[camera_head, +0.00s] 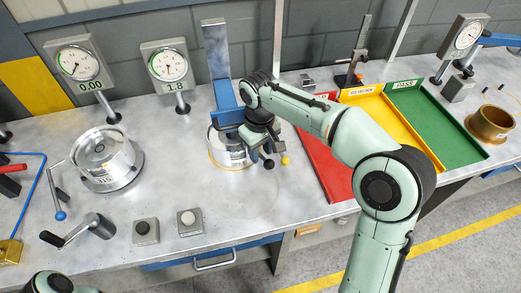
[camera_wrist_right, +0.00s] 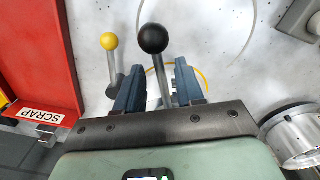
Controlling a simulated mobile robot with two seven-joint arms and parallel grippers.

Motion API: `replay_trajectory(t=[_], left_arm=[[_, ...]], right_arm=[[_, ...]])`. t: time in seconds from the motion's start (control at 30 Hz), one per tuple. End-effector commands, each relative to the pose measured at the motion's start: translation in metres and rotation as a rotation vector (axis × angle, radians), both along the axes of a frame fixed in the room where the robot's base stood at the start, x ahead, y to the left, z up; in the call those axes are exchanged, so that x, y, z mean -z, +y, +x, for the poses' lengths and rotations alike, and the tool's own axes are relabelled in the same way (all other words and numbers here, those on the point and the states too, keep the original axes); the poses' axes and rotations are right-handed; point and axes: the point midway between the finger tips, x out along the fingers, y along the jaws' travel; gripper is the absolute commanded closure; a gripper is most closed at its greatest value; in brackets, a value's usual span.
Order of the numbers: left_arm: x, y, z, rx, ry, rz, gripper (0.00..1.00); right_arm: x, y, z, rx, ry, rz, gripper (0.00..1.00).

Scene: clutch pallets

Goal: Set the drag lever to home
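No label reading "drag" is legible, so I cannot tell for certain which lever it is. A lever with a black ball knob (camera_wrist_right: 153,39) and a lever with a yellow ball knob (camera_wrist_right: 109,42) stand side by side at the test stand. In the head view the black knob (camera_head: 269,163) and yellow knob (camera_head: 285,160) show just below my right gripper (camera_head: 260,148). In the right wrist view my right gripper (camera_wrist_right: 160,82) is open, its fingers either side of the black-knobbed lever's shaft, with gaps visible. The left gripper is out of view.
A red scrap tray (camera_head: 322,164), a yellow tray (camera_head: 405,139) and a green tray (camera_head: 447,136) lie to the right. A blue-columned stand (camera_head: 219,67) rises behind the gripper. A silver fixture (camera_head: 106,158), a crank (camera_head: 78,232) and two button boxes (camera_head: 190,221) (camera_head: 146,231) are left.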

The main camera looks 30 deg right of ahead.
Motion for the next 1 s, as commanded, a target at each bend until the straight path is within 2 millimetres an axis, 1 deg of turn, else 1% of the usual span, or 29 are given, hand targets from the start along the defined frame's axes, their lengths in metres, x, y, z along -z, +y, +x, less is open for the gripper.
replay_trajectory(t=[0.17,0.2,0.27,0.3,0.67,0.83,1.0], left_arm=[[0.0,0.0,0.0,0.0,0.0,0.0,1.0],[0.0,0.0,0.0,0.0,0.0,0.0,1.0],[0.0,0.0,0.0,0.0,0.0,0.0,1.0],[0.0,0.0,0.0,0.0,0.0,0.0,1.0],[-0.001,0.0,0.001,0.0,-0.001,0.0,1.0],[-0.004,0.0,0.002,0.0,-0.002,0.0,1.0],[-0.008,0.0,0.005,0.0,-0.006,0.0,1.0]], right_arm=[[0.0,0.0,0.0,0.0,0.0,0.0,0.62],[0.0,0.0,0.0,0.0,0.0,0.0,0.69],[0.0,0.0,0.0,0.0,0.0,0.0,0.88],[0.0,0.0,0.0,0.0,0.0,0.0,1.0],[-0.001,0.003,-0.001,0.02,0.001,0.001,1.0],[-0.001,0.013,-0.002,0.083,0.002,0.002,1.0],[-0.001,0.03,-0.002,0.196,0.003,0.002,1.0]])
